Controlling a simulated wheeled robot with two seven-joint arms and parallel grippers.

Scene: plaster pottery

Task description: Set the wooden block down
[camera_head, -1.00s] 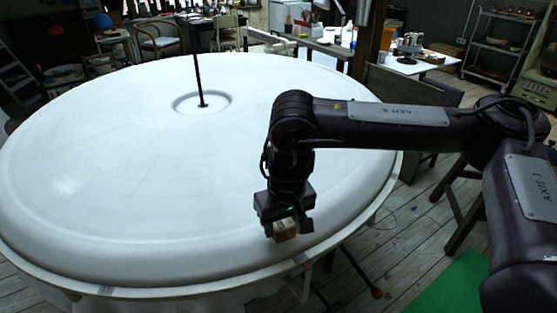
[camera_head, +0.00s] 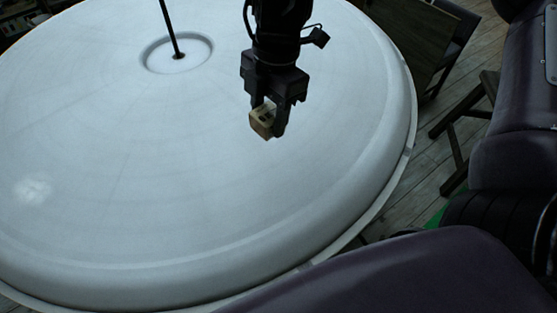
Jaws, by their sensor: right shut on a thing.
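The small light-brown wooden block (camera_head: 262,121) is between the fingers of my right gripper (camera_head: 268,118). The gripper points down, shut on the block, over the right part of the big round white plaster disc (camera_head: 120,200). The block's lower end sticks out below the fingers. I cannot tell whether it touches the white surface or hangs just above it. My left gripper is not in view.
A thin dark rod (camera_head: 170,30) stands up from a round recess in the disc, left of my right gripper. The disc has a raised rounded rim. The surface around the block is clear. Dark wooden furniture (camera_head: 415,40) stands beyond the disc's right edge.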

